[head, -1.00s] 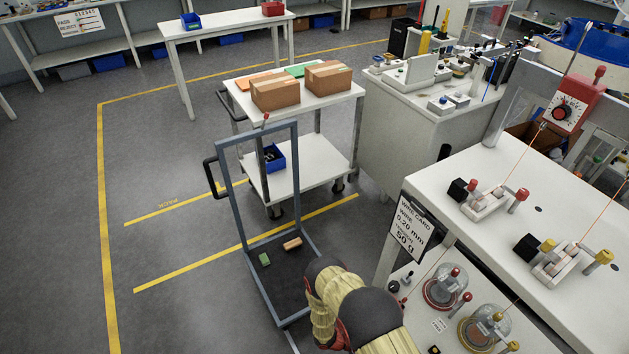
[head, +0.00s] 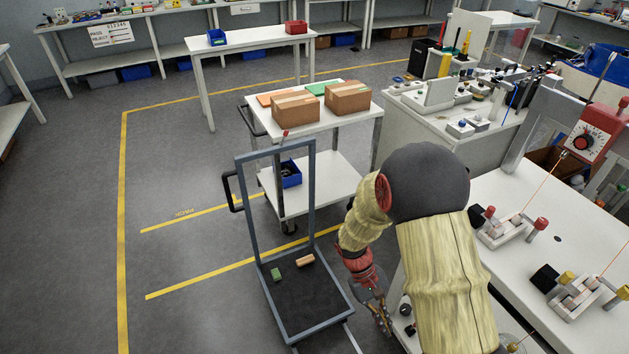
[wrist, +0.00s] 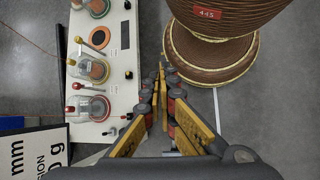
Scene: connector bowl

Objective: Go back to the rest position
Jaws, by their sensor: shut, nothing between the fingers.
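My gripper (head: 380,316) hangs at the end of my bent arm in the head view, pointing down beside the left edge of the white machine table (head: 535,252). In the wrist view my gripper (wrist: 161,70) has its yellow-padded fingers together, with nothing between them. Below it in that view is grey floor. My arm, in a pale yellow ribbed cover, hides the front left part of the table in the head view.
A blue-grey frame cart (head: 243,205) with small blocks on its base stands left of my arm. A white trolley (head: 335,185) with boxes stands behind it. The wrist view shows a white panel with glass domes (wrist: 100,70) left and a large brown spool (wrist: 215,40) right.

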